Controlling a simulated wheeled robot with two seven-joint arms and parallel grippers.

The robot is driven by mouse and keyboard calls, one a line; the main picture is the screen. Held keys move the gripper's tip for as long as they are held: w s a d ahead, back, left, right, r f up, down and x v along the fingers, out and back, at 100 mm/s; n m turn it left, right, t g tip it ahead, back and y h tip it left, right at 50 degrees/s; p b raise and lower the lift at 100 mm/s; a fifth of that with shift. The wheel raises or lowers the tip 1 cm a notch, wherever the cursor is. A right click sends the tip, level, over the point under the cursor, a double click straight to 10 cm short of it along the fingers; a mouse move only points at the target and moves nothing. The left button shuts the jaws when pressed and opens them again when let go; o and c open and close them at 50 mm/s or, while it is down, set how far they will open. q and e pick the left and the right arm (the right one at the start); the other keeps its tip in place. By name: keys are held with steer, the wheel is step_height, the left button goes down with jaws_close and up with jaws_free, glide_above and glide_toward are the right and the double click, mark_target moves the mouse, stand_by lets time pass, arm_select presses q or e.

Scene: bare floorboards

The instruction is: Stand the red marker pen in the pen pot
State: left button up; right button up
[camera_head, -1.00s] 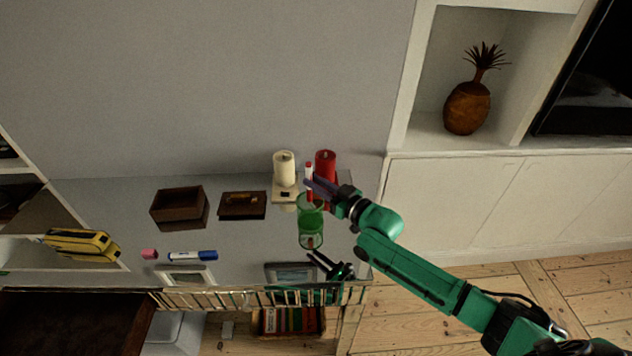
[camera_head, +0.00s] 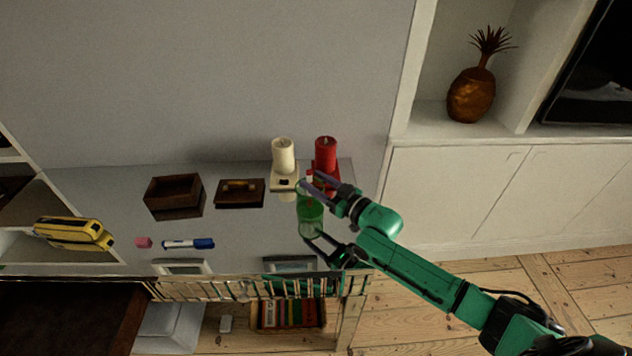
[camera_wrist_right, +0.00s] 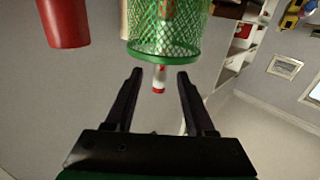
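The pen pot (camera_head: 311,220) is a green mesh cup standing upright on the glossy top. It also shows in the right wrist view (camera_wrist_right: 165,42). The red marker pen (camera_wrist_right: 158,78) is inside it, its red body behind the mesh and its white and red end sticking out past the rim. That end also shows in the head view (camera_head: 310,175). My right gripper (camera_head: 309,180) is at the pot's rim. In the right wrist view its fingers (camera_wrist_right: 160,78) are open on both sides of the pen's end, with gaps. My left gripper is out of view.
A red candle (camera_head: 326,155) stands close behind the pot, with a white candle (camera_head: 283,156) to its left. A blue-capped marker (camera_head: 188,244), pink eraser (camera_head: 143,242) and brown box (camera_head: 173,193) lie left. Picture frames (camera_head: 290,264) are near the front edge. The surface reflects.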

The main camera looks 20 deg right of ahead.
steer(key=shift+s, duration=0.1)
steer(key=v, duration=1.4)
steer(key=shift+s, duration=0.2)
steer(key=shift+d, duration=0.1)
